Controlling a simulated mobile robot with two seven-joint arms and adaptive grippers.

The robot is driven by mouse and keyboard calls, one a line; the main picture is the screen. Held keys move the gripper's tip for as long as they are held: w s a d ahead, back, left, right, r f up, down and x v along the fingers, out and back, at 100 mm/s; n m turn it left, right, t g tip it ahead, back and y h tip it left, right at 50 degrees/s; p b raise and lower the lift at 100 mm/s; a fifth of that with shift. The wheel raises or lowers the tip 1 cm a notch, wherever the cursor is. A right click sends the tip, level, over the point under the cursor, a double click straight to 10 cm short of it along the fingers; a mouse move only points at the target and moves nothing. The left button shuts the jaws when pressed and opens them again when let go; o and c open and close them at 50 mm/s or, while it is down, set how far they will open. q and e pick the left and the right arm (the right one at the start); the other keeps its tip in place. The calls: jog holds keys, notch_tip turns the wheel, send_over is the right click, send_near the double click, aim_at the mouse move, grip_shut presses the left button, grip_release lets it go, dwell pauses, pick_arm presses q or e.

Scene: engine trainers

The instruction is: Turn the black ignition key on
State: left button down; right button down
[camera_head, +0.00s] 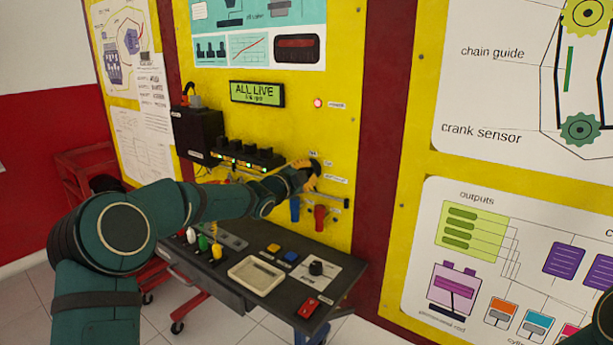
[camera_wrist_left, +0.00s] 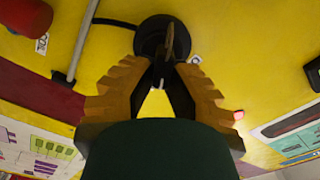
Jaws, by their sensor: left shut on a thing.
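The black ignition key (camera_wrist_left: 169,42) sits in a round black switch (camera_wrist_left: 150,32) on the yellow panel in the left wrist view. My left gripper (camera_wrist_left: 160,70) has its orange ridged fingers closed in on the lower part of the key and is shut on it. The exact contact is dark and hard to see. In the head view my left gripper (camera_head: 310,176) is up against the yellow panel and hides the key and most of the switch. My right gripper is not in view.
Blue (camera_head: 295,210) and red (camera_head: 320,217) parts hang just below my gripper. A dark bench (camera_head: 235,240) with buttons and knobs stands under my left arm.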

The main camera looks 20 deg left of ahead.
pick_arm(q)
jog(key=shift+r, duration=0.15)
jog(key=c, duration=1)
grip_release()
jog(key=v, duration=1.2)
